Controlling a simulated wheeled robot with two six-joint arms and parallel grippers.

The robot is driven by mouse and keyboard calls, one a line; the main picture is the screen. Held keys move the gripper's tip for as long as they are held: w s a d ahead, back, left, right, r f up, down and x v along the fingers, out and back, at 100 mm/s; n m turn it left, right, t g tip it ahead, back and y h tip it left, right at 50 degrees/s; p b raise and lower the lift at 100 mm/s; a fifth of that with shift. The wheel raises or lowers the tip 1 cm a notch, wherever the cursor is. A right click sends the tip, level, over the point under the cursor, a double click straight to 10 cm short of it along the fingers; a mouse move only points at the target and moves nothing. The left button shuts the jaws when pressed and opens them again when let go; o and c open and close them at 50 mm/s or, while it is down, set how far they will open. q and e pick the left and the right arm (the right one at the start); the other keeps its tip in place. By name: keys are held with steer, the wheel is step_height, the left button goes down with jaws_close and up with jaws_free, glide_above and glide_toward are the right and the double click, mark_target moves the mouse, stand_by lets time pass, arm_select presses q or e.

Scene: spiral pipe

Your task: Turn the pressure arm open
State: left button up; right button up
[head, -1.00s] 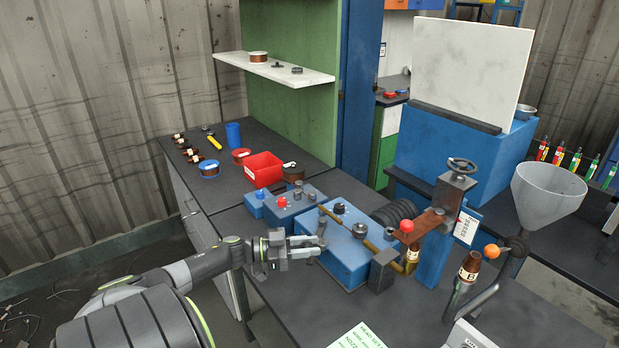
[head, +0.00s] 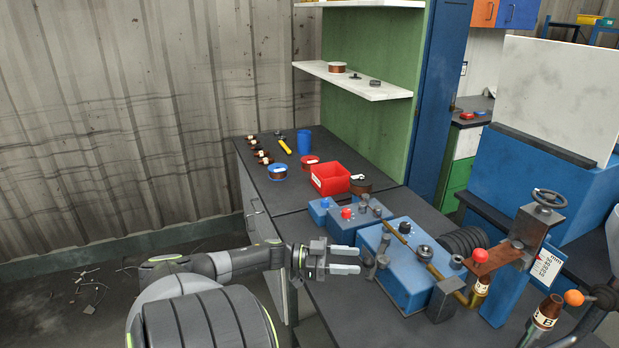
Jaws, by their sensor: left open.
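A blue machine box (head: 408,274) stands on the dark bench with a brass rod (head: 427,263) running slantwise over it. A brown flat arm with a red knob (head: 479,256) reaches left from a blue post (head: 509,288); which part is the pressure arm I cannot tell for sure. A small grey upright lever (head: 379,257) stands at the box's left end. My left gripper (head: 357,260) is open and empty, its fingers pointing right, just left of that lever. My right gripper is not in view.
A handwheel (head: 549,198) tops the post. A lever with an orange ball (head: 574,297) and a labelled brown bottle-like part (head: 546,312) are at lower right. A red bin (head: 330,179) and blue cup (head: 304,142) stand behind. The bench front below my gripper is clear.

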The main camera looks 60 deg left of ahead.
arm_select(q)
steer(key=b+v, duration=0.2)
steer(key=v, duration=1)
steer(key=shift+s+a, duration=0.15)
steer(key=shift+s, duration=0.1)
steer(key=shift+f, duration=0.15)
